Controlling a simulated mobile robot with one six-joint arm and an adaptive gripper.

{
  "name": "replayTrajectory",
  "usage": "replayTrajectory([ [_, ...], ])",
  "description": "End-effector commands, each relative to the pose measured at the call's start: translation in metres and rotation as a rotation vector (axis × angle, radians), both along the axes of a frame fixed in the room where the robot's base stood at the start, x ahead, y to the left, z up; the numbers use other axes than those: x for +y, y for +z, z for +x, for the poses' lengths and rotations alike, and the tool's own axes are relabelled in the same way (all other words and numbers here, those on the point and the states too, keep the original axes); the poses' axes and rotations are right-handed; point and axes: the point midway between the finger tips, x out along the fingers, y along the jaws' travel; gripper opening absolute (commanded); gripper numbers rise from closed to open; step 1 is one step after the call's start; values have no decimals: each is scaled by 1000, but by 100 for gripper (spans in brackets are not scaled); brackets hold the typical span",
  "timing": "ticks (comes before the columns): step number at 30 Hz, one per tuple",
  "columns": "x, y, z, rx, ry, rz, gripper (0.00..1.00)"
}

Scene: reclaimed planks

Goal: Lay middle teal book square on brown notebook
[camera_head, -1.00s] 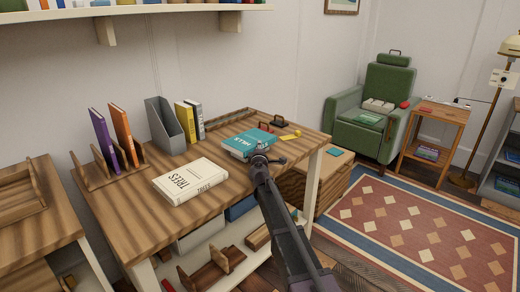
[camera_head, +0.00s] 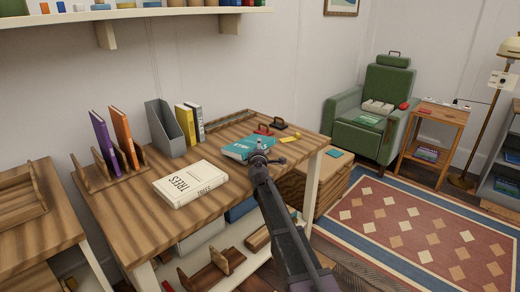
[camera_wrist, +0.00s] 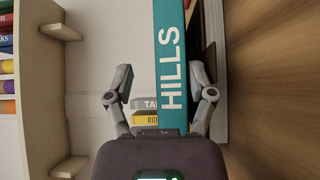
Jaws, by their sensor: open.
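The teal book with HILLS on its spine (camera_head: 243,147) lies near the right end of the wooden table. In the wrist view its spine (camera_wrist: 170,65) stands between the two fingers of my gripper (camera_wrist: 162,92). The fingers are open, with a clear gap on the left and the right finger close to the book. A dark brown edge with a pale strip (camera_wrist: 215,75) shows beside the book on its table side; it looks like the brown notebook, mostly hidden. In the head view my gripper (camera_head: 260,159) is at the book's near right side, and the notebook is not clearly visible.
A cream TREES book (camera_head: 190,183) lies left of the teal book. A grey file holder (camera_head: 165,128), upright yellow and grey books, and a wooden rack (camera_head: 105,172) with purple and orange books stand behind. A red-handled item (camera_head: 264,131) and a yellow item (camera_head: 290,138) lie beyond.

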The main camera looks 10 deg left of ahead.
Motion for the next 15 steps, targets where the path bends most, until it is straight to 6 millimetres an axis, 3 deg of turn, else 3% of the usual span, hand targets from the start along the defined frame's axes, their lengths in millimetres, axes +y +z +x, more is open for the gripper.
replayTrajectory([
  [15,-10,0,-90,0,-1,-1,71],
])
